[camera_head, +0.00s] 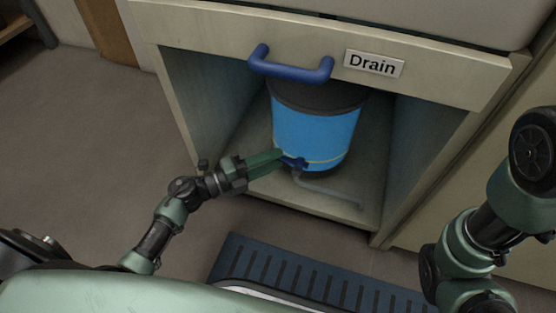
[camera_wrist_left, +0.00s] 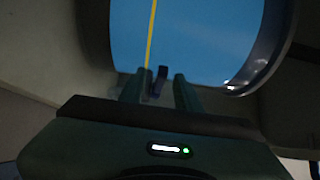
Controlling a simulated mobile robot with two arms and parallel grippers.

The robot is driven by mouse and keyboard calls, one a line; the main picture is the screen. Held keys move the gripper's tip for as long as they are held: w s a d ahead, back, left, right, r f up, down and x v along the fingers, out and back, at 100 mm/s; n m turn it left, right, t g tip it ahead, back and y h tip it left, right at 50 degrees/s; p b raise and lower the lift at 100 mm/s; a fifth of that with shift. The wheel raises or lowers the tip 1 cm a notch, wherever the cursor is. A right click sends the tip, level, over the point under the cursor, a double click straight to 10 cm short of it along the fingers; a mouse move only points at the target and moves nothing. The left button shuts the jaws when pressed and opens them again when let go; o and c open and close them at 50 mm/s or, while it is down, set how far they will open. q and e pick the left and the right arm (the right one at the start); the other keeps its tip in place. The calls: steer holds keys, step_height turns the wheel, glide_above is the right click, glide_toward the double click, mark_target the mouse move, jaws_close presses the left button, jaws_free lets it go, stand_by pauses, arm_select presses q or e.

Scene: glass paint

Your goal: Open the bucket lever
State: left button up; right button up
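A blue bucket (camera_head: 315,130) with a dark top stands inside the open cabinet. Its small dark blue lever (camera_head: 293,162) sits low on the front, above a pale pipe (camera_head: 330,190). My left gripper (camera_head: 279,160) reaches in from the left, with its green fingers at the lever. In the left wrist view, the lever (camera_wrist_left: 159,80) shows between the two fingertips (camera_wrist_left: 158,82), close to the left finger and with a gap to the right one. The gripper is open. My right arm shows at the right, but its gripper is out of view.
A blue handle (camera_head: 290,70) and a "Drain" sign (camera_head: 374,63) are on the cabinet front (camera_head: 440,82) above the bucket. The cabinet side walls flank the bucket. A dark ribbed blue mat (camera_head: 310,275) lies before the cabinet. The floor at left is clear.

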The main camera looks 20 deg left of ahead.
arm_select(q)
steer(key=shift+x, duration=0.9)
jaws_close()
stand_by(0.8)
